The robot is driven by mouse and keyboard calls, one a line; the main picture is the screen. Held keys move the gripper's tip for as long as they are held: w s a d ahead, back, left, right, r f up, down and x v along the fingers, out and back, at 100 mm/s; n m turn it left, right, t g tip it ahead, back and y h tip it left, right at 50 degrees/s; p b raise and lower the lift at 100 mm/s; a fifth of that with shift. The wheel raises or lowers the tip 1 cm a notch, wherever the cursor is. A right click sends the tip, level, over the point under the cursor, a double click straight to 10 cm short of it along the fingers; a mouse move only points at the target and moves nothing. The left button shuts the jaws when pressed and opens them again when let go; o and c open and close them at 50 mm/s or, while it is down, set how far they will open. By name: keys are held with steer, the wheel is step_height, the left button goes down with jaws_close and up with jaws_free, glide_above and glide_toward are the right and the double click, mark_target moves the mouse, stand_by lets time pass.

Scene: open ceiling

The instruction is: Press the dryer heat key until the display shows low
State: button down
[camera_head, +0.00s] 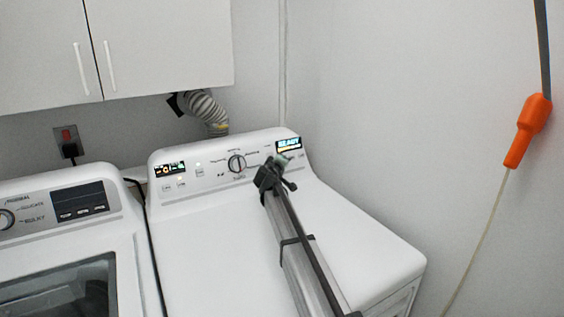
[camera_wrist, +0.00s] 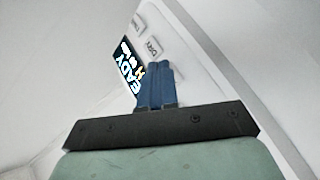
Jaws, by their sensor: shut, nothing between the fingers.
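The white dryer (camera_head: 230,240) stands in the middle of the head view, with a raised control panel at its back. Its right display (camera_head: 288,144) is lit and reads READY; it also shows in the wrist view (camera_wrist: 127,68). The left display (camera_head: 170,168) is lit, with characters too small to read surely. Small keys sit below both displays; I cannot tell which is the heat key. My gripper (camera_head: 279,161) is shut and empty, at the panel's right part below the READY display. In the wrist view its blue fingers (camera_wrist: 154,68) point at the panel, beside a key marked DRY (camera_wrist: 153,47); contact cannot be told.
A round dial (camera_head: 237,163) sits mid-panel, left of my gripper. A washer (camera_head: 60,240) stands at the left. A white cabinet (camera_head: 110,50) hangs above, and a vent hose (camera_head: 205,108) runs behind the dryer. An orange cord plug (camera_head: 528,130) hangs at the right.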

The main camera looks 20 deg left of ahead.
steer(key=shift+w+a, duration=0.1)
steer(key=shift+a, duration=0.05)
stand_by(0.6)
steer(key=shift+s+d+r, duration=0.2)
steer(key=shift+s+d, duration=0.35)
steer(key=s+d, duration=0.1)
steer(key=s+d+r, duration=0.1)
steer(key=s+d, duration=0.1)
steer(key=shift+s+d+r, duration=0.15)
steer(key=shift+d+r, duration=0.05)
steer(key=shift+r, duration=0.15)
stand_by(0.5)
stand_by(1.3)
